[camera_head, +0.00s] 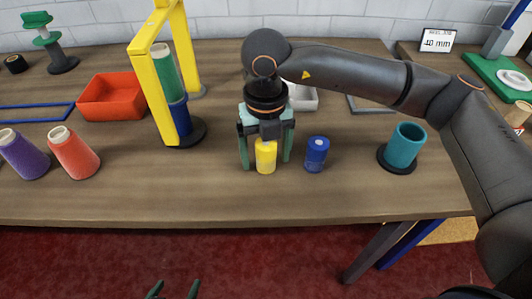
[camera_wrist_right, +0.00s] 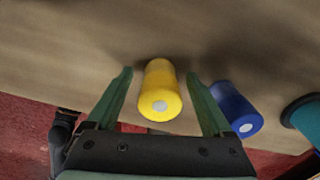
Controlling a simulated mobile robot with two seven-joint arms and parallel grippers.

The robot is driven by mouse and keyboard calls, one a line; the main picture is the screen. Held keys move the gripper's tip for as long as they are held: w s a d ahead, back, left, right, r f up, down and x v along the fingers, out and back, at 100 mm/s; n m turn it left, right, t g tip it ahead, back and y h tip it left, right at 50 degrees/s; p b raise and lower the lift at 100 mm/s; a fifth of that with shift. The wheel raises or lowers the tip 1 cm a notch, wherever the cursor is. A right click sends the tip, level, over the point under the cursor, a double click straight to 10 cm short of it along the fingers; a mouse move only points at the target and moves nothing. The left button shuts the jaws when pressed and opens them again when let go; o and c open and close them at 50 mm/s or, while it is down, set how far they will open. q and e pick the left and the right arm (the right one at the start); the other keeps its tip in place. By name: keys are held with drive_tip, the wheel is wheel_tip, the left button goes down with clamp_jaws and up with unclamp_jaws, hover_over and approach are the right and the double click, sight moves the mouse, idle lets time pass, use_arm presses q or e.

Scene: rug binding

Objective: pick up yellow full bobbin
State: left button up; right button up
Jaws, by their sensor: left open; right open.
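The yellow bobbin (camera_head: 266,157) stands upright on the wooden table near its front edge. In the right wrist view the yellow bobbin (camera_wrist_right: 160,92) is between the two green fingers. My right gripper (camera_head: 266,164) is open around it, with one finger on each side; the right wrist view shows the open gripper (camera_wrist_right: 160,75) too, with a gap at both sides of the bobbin. My left gripper (camera_head: 173,290) shows only its fingertips at the bottom edge, apart and empty, over the red floor.
A blue bobbin (camera_head: 316,154) stands close to the right of the yellow one. A teal cup (camera_head: 404,146) stands further right. A yellow frame (camera_head: 152,88) with a green and blue spool is at the left. Purple (camera_head: 24,155) and orange (camera_head: 74,153) cones stand far left.

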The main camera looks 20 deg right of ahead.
clamp_jaws()
idle(0.5)
drive_tip(key=shift+r, duration=0.1)
